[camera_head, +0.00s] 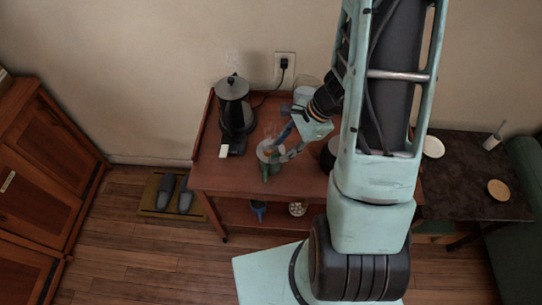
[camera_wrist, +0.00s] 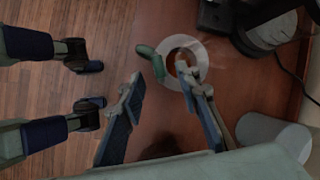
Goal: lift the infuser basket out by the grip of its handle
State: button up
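A round vessel with a pale, glassy rim (camera_wrist: 172,46) stands on the brown table, with reddish-brown inside; it also shows in the head view (camera_head: 266,146). A green handle or grip (camera_wrist: 150,60) sticks out from its side. I cannot tell whether this belongs to the infuser basket or the vessel, and I cannot make out the basket itself. My gripper (camera_wrist: 160,78) is open, its fingers apart and nothing clamped between them. The fingertips appear on either side of the green grip; the right one overlaps the vessel's opening. In the head view my gripper (camera_head: 286,146) is beside the vessel.
A black kettle-like appliance (camera_head: 235,105) stands at the table's left, its cord running to a wall socket (camera_head: 284,65). A pale cylinder (camera_wrist: 268,132) stands near the gripper. Slippers (camera_head: 177,192) lie on a floor mat. The tabletop's front left (camera_head: 215,175) is clear.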

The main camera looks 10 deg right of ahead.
aim_at(279, 153)
jog(key=shift+x, duration=2.2)
jog(key=shift+d, duration=0.1)
grip_shut()
